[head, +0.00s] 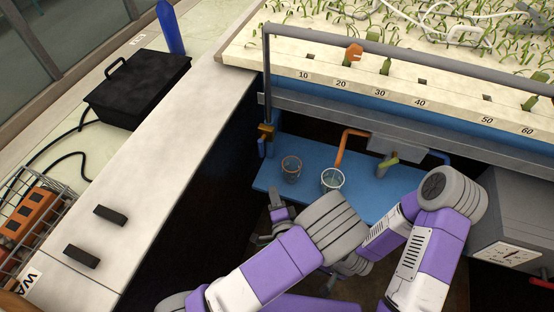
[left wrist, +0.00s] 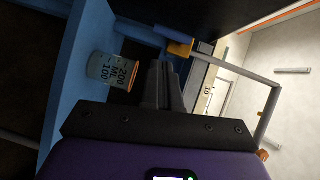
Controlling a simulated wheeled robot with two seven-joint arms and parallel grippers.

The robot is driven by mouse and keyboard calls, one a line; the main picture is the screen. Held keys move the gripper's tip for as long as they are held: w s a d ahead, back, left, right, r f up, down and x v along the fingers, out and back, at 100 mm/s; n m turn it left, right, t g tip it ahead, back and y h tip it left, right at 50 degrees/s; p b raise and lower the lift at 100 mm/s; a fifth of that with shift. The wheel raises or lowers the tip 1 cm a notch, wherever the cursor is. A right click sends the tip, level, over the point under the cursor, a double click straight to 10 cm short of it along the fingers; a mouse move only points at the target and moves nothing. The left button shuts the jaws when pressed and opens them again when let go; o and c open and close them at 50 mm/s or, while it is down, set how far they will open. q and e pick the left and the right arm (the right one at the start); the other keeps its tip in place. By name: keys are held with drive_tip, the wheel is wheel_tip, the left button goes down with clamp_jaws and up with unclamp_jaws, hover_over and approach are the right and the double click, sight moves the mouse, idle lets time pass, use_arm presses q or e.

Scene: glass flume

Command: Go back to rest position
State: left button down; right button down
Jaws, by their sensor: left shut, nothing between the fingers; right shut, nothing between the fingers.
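My left gripper (head: 272,212) is in front of the blue shelf in the head view, below the two beakers and apart from them. In the left wrist view its fingers (left wrist: 163,82) are together with nothing between them. My right gripper (head: 331,284) is low in the middle of the head view, partly hidden behind my left arm; it looks shut and empty. Both arms are bent and reach forward under the raised planted bed.
A red-rimmed beaker (head: 291,169) and a clear beaker (head: 332,181) stand on the blue shelf (head: 268,178). The red-rimmed one shows in the left wrist view (left wrist: 113,71). An orange pipe (head: 343,146), grey rail (head: 400,49) and grey dial box (head: 512,225) are near.

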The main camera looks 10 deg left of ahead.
use_arm(q)
drive_tip(key=s+a+f+n+g+h+p, duration=0.1)
drive_tip(key=s+a+f+n+g+h, duration=0.15)
drive_tip(key=f+n+g, duration=0.35)
drive_tip(key=s+a+f+n+g+h+p, duration=0.1)
drive_tip(key=s+f+n+g+h, duration=0.15)
drive_tip(key=f, duration=0.45)
drive_tip(key=s+d+n+g+h+p, duration=0.1)
drive_tip(key=s+n+g+h, duration=0.4)
drive_tip(key=s, duration=0.6)
drive_tip(key=shift+d+n+g+h+p, duration=0.15)
drive_tip(key=shift+n+g+h+p, duration=0.25)
drive_tip(key=shift+g, duration=0.45)
